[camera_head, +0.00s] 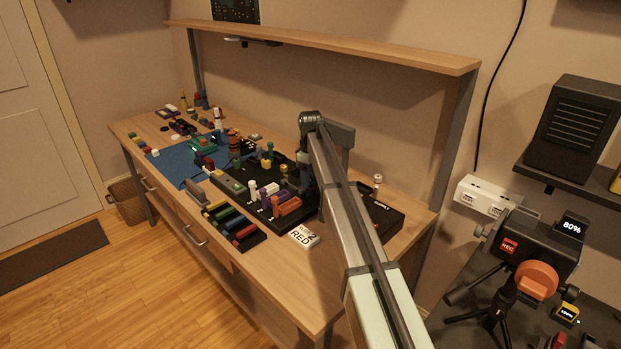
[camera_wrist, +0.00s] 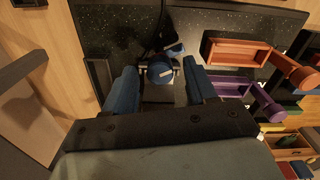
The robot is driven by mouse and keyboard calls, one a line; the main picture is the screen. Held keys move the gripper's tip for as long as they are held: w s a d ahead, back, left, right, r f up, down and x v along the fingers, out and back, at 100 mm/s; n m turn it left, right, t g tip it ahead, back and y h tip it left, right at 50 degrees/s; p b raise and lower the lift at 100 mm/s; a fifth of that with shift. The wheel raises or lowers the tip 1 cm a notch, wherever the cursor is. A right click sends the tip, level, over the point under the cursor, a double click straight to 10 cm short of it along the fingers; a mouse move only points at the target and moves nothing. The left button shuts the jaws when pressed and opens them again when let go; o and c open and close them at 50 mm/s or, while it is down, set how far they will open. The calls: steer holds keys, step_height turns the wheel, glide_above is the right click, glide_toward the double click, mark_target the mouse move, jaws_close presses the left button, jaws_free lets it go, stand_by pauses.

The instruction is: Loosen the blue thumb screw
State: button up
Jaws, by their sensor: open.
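The blue thumb screw (camera_wrist: 160,71), a round blue knob with a pale stripe on top, shows in the wrist view on a dark speckled board (camera_wrist: 118,27). My gripper (camera_wrist: 161,67) is open, with one blue finger to the left of the knob and one to the right. Gaps show between the knob and both fingers in this view, and whether either touches is unclear. Just above the knob is a small dark part with a white edge (camera_wrist: 173,47). In the head view my arm hides the gripper and the blue screw.
In the wrist view an orange tray-like part (camera_wrist: 243,53) and a purple one (camera_wrist: 225,87) lie to the right of the fingers.

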step_height(320, 180, up, 14)
steer(key=shift+f, duration=0.2)
stand_by(0.5)
